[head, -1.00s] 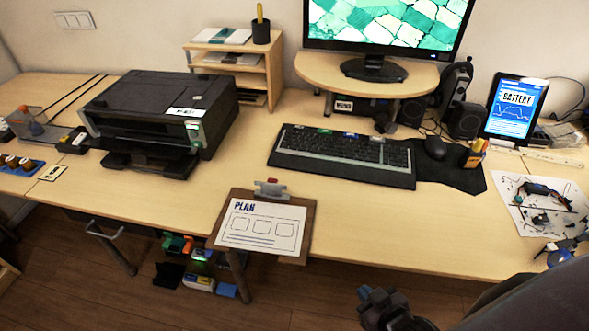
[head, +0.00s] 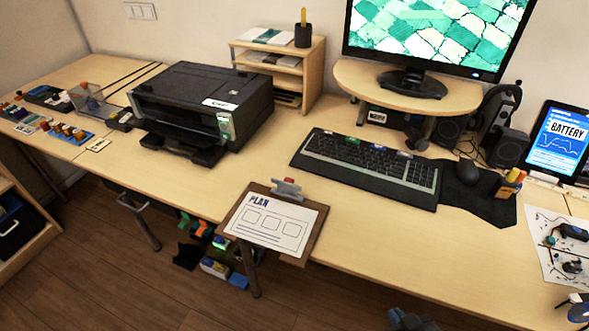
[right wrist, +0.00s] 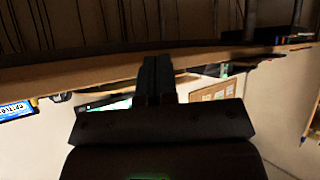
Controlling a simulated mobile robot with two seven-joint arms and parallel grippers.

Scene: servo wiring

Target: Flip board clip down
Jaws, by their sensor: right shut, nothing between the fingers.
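A brown clipboard (head: 306,246) lies at the front edge of the desk in the head view, its near part overhanging the edge. It holds a white sheet headed PLAN (head: 270,222). The clip's exact angle is too small to tell. My right gripper (head: 408,320) shows only as a dark tip at the bottom edge, well to the right of and apart from the clipboard. In the right wrist view its fingers (right wrist: 158,75) are together and empty. My left gripper is not in view.
A keyboard (head: 370,165) and mouse (head: 467,171) lie behind and right of the clipboard. A black printer (head: 200,105) stands to the left. The desk (head: 390,245) is clear right of the clipboard. Small items lie on the floor below.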

